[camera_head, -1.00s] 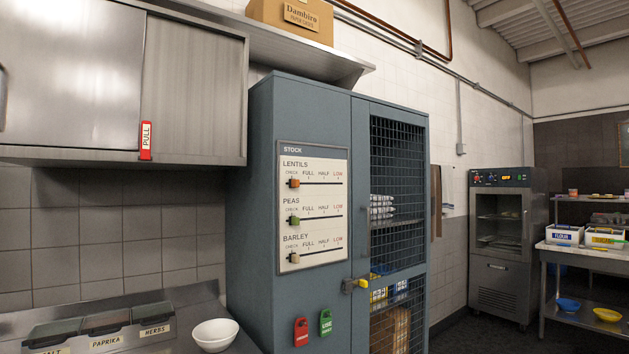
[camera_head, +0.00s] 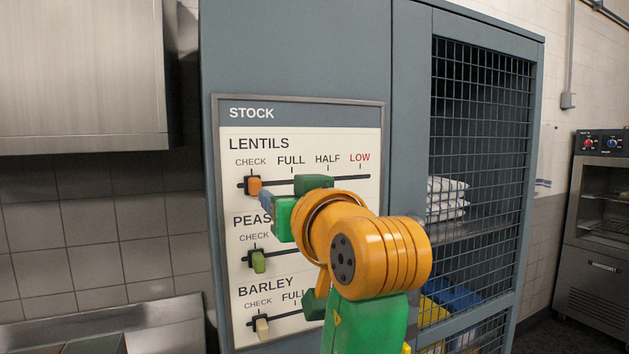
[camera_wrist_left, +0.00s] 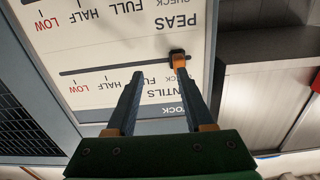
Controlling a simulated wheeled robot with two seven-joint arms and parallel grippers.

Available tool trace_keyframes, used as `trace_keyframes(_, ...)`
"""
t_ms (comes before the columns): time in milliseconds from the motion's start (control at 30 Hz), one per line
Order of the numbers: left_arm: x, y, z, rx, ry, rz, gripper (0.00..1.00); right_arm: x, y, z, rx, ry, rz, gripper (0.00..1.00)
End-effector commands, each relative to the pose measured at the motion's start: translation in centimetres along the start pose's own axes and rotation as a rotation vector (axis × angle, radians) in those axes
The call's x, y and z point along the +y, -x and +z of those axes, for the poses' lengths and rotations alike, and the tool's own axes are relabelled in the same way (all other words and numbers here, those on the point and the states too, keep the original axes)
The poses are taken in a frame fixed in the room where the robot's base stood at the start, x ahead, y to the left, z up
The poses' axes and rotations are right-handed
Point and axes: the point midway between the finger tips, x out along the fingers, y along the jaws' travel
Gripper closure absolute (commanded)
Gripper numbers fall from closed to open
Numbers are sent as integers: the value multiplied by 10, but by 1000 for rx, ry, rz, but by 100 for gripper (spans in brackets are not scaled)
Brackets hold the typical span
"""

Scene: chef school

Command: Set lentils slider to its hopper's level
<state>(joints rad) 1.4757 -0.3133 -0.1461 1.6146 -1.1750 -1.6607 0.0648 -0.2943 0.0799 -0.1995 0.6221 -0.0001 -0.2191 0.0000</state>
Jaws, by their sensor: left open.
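The lentils slider has a small orange knob (camera_head: 254,186) at the CHECK end of its dark track, left of the FULL, HALF and LOW marks on the STOCK panel (camera_head: 250,342). My left gripper (camera_wrist_left: 157,65) is open and empty, its fingers reaching to the panel at the lentils row. In the left wrist view, which is upside down, the orange knob (camera_wrist_left: 180,62) is at the right fingertip; I cannot tell whether they touch. In the head view my green and orange arm covers part of the panel. No lentils hopper can be made out. My right gripper is out of view.
The green peas knob (camera_head: 258,262) and pale barley knob (camera_head: 262,327) sit at CHECK below. The panel is on a blue-grey cabinet (camera_head: 300,50) with a mesh door (camera_head: 480,130) at right. A steel wall cupboard (camera_head: 80,70) hangs at left.

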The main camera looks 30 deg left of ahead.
Motion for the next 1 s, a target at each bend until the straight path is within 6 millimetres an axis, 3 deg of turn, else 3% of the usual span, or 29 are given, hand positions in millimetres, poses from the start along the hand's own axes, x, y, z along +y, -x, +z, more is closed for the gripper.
trace_keyframes(100,-8,-4,-9,-1,29,-11,48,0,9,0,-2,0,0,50)
trace_keyframes(400,-7,-60,-10,-1,21,-10,48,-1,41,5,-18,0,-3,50)
trace_keyframes(700,-6,-67,-4,0,23,-8,48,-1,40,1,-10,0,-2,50)
trace_keyframes(767,-6,-67,-4,0,23,-8,61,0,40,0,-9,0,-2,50)
trace_keyframes(900,-6,-67,-5,0,22,-7,99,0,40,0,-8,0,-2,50)
trace_keyframes(1000,-6,-67,-5,1,22,-8,100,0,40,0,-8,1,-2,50)
